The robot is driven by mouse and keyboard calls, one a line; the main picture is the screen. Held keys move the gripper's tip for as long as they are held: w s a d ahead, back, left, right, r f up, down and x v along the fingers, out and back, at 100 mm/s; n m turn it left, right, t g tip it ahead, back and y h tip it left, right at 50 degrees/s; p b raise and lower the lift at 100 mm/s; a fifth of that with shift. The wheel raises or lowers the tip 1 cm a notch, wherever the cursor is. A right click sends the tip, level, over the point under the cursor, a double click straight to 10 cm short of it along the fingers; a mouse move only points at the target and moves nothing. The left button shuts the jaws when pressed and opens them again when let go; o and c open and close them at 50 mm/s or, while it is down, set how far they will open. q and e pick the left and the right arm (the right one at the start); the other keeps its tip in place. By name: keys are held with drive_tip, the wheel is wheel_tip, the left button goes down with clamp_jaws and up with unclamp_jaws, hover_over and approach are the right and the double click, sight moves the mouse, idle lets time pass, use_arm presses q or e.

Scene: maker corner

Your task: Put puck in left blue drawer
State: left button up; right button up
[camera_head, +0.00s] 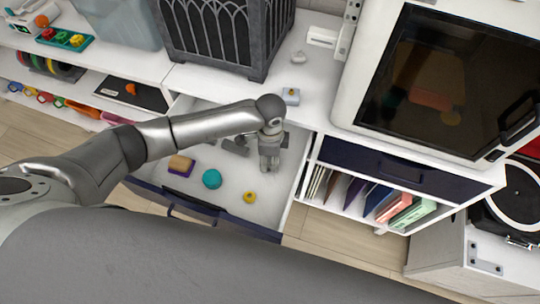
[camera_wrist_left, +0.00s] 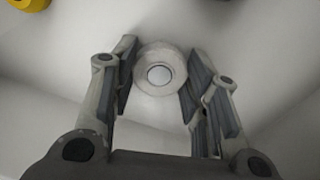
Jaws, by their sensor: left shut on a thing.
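The left blue drawer (camera_head: 253,230) is pulled open, with a dark blue front and a white inside. My left gripper (camera_head: 269,163) reaches down into it, near its right back part. In the left wrist view, my left gripper (camera_wrist_left: 158,85) is shut on the puck (camera_wrist_left: 147,89), a pale grey round piece with a bright centre, held between the finger pads. The gripper hides the puck in the head view. I cannot tell whether the puck touches the drawer floor. My right gripper is not in view.
In the drawer lie a yellow and purple block (camera_head: 180,165), a teal ball (camera_head: 211,179) and a yellow ring-like piece (camera_head: 249,197). The right blue drawer (camera_head: 388,168) is shut. A dark-windowed machine (camera_head: 425,90) and a black lattice box (camera_head: 215,40) stand on the cabinet top.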

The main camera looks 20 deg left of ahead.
use_arm(q)
drive_tip(key=o, duration=0.9)
drive_tip(key=shift+o, duration=0.2)
wheel_tip(320, 180, up, 12)
drive_tip(key=p, duration=0.1)
drive_tip(key=shift+r, duration=0.15)
